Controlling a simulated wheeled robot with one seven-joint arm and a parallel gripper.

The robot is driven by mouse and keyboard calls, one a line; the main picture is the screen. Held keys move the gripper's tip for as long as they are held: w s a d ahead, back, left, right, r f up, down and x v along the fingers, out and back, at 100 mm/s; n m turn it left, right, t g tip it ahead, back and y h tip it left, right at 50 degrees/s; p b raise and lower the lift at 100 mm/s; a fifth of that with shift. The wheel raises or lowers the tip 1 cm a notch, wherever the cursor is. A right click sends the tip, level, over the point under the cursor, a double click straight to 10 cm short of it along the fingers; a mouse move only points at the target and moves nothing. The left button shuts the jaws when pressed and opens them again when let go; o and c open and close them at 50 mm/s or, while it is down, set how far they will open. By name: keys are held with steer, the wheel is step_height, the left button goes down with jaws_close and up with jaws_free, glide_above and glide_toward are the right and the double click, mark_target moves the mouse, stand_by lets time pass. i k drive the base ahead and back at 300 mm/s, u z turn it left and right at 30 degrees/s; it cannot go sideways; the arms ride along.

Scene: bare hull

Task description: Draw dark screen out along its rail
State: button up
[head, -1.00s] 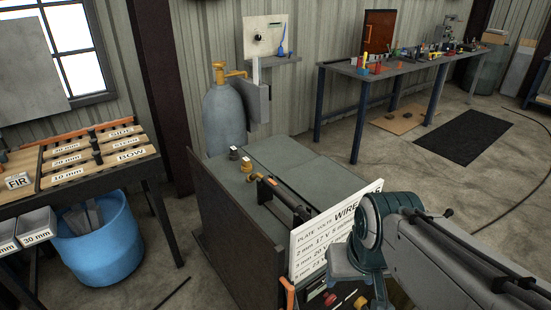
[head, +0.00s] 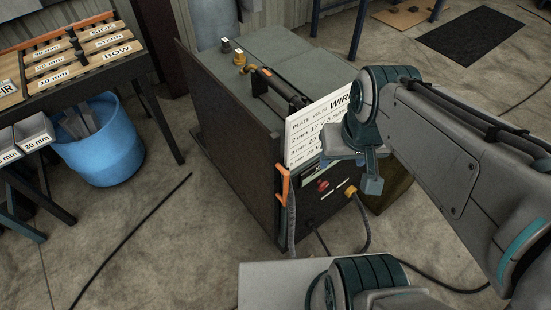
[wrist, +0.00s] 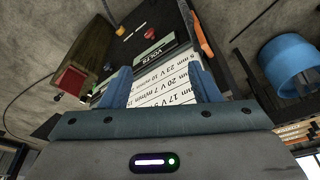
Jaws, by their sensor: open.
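The dark screen (head: 222,148) is a tall upright panel along the left side of a grey machine cabinet in the head view. An orange handle (head: 283,184) stands on its front edge, beside the cabinet's front face. In the wrist view the handle (wrist: 202,34) is beyond the right finger, with the dark screen (wrist: 226,48) next to it. My gripper (wrist: 161,80) is open and empty, with the white lettered card behind its fingers. In the head view it is right of the handle and apart from it, partly hidden by my arm.
The lettered card (head: 309,132) stands at the cabinet's front top. The cabinet front has a red knob (head: 322,186) and cables running down to the floor. A blue tub (head: 104,146) stands under the left bench. Floor between the tub and screen is clear except for a thin dark rod.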

mark_target(247, 153)
steer(key=u, duration=0.7)
steer(key=k, duration=0.4)
steer(key=z, duration=0.7)
